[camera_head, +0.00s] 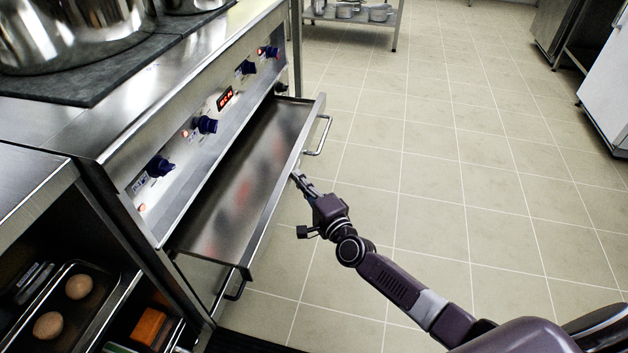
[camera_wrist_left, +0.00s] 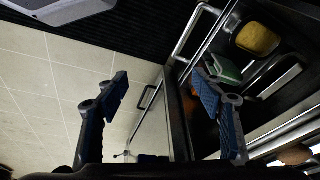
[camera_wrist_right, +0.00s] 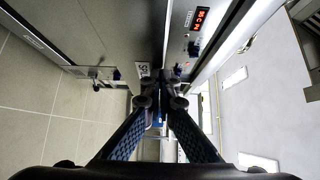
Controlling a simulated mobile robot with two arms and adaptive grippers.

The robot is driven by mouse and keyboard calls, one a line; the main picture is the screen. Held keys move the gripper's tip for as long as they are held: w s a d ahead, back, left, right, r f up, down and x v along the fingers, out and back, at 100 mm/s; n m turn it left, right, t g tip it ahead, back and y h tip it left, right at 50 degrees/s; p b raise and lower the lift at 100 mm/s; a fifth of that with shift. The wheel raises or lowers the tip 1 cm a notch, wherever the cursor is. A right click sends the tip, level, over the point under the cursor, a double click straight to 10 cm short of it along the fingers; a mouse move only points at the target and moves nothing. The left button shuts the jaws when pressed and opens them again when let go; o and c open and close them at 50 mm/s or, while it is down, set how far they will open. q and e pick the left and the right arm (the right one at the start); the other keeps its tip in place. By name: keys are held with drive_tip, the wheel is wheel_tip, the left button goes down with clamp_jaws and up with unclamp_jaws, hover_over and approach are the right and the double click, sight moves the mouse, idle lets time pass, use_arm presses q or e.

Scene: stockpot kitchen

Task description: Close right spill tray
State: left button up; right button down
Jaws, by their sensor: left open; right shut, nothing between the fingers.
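The metal spill tray (camera_head: 250,170) is pulled out of the stove front, below the knob panel. It is open, and its inside looks empty. A bar handle (camera_head: 324,136) sits at the far end of its front. My right gripper (camera_head: 297,178) is at the tray's front edge, nearer to me than that handle. Whether it touches the front is hard to tell. In the right wrist view its fingers (camera_wrist_right: 162,92) are together with nothing between them. My left gripper (camera_wrist_left: 162,90) shows only in the left wrist view, open and empty, near open shelves.
The control panel has blue knobs (camera_head: 207,125) and a red display (camera_head: 225,98). Pots (camera_head: 75,35) stand on the stove top. At lower left, a shelf holds a dark tray with eggs (camera_head: 48,325). Another handle (camera_head: 236,290) is below the spill tray. The tiled floor (camera_head: 440,150) is clear on the right.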

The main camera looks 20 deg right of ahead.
sight(246, 180)
drive_tip(key=w+a, duration=0.2)
drive_tip(key=a, duration=0.1)
drive_tip(key=w+a, duration=0.2)
drive_tip(key=a, duration=0.1)
drive_tip(key=w+a+b, duration=0.1)
drive_tip(key=w+a, duration=0.1)
drive_tip(key=a, duration=0.1)
drive_tip(key=w+a, duration=0.1)
drive_tip(key=a+b, duration=0.1)
drive_tip(key=w+a, duration=0.1)
drive_tip(key=a, duration=0.1)
drive_tip(key=shift+w, duration=0.3)
drive_tip(key=shift+w+a+b, duration=0.15)
drive_tip(key=shift+a+b, duration=0.1)
drive_tip(key=shift+b, duration=0.05)
use_arm(q)
drive_tip(key=w+d+r+t, duration=0.1)
drive_tip(key=w+t, duration=0.1)
drive_tip(key=w, duration=0.3)
drive_tip(key=w+d+r+t+h, duration=0.1)
drive_tip(key=w+d+r+t, duration=0.1)
drive_tip(key=w, duration=0.3)
drive_tip(key=shift+t, duration=0.3)
use_arm(e)
drive_tip(key=shift+d, duration=0.15)
